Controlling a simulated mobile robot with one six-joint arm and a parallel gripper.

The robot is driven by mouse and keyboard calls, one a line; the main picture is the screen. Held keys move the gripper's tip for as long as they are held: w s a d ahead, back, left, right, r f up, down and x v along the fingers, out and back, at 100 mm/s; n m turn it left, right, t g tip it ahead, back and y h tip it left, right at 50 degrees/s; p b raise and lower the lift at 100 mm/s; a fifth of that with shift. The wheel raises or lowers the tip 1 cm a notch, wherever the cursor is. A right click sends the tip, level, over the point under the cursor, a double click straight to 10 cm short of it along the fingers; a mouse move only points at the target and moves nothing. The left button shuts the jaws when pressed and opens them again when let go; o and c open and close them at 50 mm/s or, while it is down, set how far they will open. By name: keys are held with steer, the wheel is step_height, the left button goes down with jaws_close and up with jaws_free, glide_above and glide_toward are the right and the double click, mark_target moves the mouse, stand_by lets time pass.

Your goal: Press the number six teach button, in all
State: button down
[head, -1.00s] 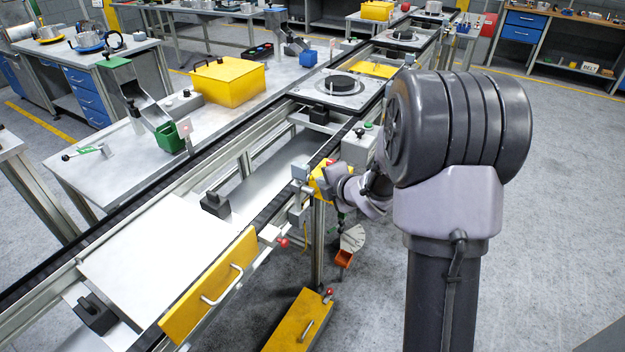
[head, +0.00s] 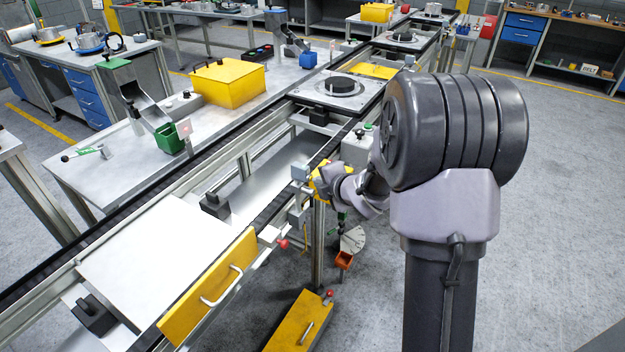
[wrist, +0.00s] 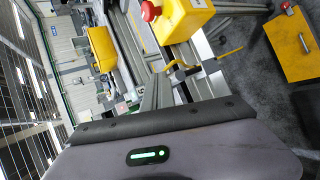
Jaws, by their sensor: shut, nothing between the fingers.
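No button marked six can be made out in either view. A yellow box (head: 317,184) with a red button is fixed at the near side of the conveyor, partly hidden by my wrist. In the wrist view the yellow box (wrist: 184,20) is close, at the top, with its red mushroom button (wrist: 151,11) on its left side. My gripper (head: 334,180) is right beside the box in the head view. Its fingertips are hard to make out, and I cannot tell whether they touch the box. It is shut, with nothing seen held.
The conveyor rail (head: 268,209) runs diagonally past my arm. A yellow drawer front (head: 210,290) with a handle projects at the near side. A yellow panel (head: 300,322) is low by the floor. A grey box (head: 357,150) with a green button stands behind my wrist. Floor at right is clear.

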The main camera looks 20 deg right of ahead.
stand_by(0.5)
steer(key=shift+s+d, duration=0.45)
steer(key=shift+s, duration=0.15)
steer(key=s+d, duration=0.1)
steer(key=s, duration=0.1)
steer(key=s+d, duration=0.2)
stand_by(0.3)
stand_by(0.6)
